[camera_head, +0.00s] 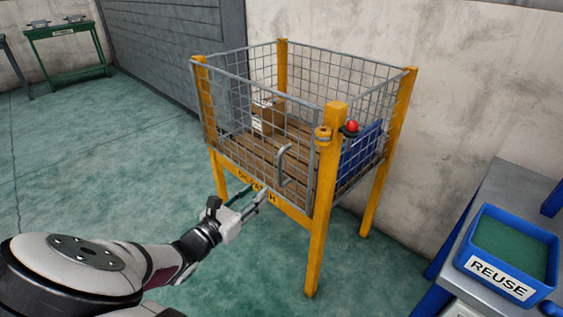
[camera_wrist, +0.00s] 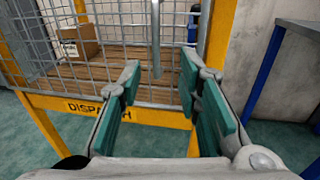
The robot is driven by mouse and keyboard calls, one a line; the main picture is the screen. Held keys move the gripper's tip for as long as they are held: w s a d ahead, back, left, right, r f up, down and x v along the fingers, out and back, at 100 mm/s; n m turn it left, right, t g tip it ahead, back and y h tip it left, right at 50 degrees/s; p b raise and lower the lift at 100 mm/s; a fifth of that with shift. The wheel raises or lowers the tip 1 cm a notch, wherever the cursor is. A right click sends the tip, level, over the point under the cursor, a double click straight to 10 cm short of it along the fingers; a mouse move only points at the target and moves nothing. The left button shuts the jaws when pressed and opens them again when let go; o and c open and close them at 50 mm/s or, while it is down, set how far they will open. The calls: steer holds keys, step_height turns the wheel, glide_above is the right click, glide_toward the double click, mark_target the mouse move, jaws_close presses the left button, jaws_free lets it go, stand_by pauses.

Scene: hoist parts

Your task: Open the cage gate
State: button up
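The cage gate (camera_head: 250,140) is a grey wire-mesh panel on the front of a yellow-posted cage, and it stands closed between the front posts. Its grey upright handle (camera_head: 281,166) is near the gate's right edge; it also shows in the wrist view (camera_wrist: 155,45). My gripper (camera_head: 257,196) is open and empty in front of the gate, low and left of the handle. In the wrist view, the handle appears between its teal-padded fingers (camera_wrist: 160,80), apparently beyond the tips.
A cardboard box (camera_head: 266,114) and a blue panel or bin (camera_head: 360,152) are inside the cage on a wooden slatted floor. A yellow rail marked DISPATCH (camera_head: 257,189) runs below the gate. A blue REUSE bin (camera_head: 505,281) is on the right bench.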

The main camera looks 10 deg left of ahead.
mark_target(279, 169)
steer(key=b+x, duration=0.1)
steer(key=x, duration=0.3)
steer(key=b+x, duration=0.1)
steer(key=x, duration=0.4)
steer(key=b+x, duration=0.1)
steer(key=x, duration=0.3)
steer(key=shift+w+a, duration=0.25)
steer(key=shift+w, duration=0.1)
steer(key=shift+c, duration=0.5)
jaws_close()
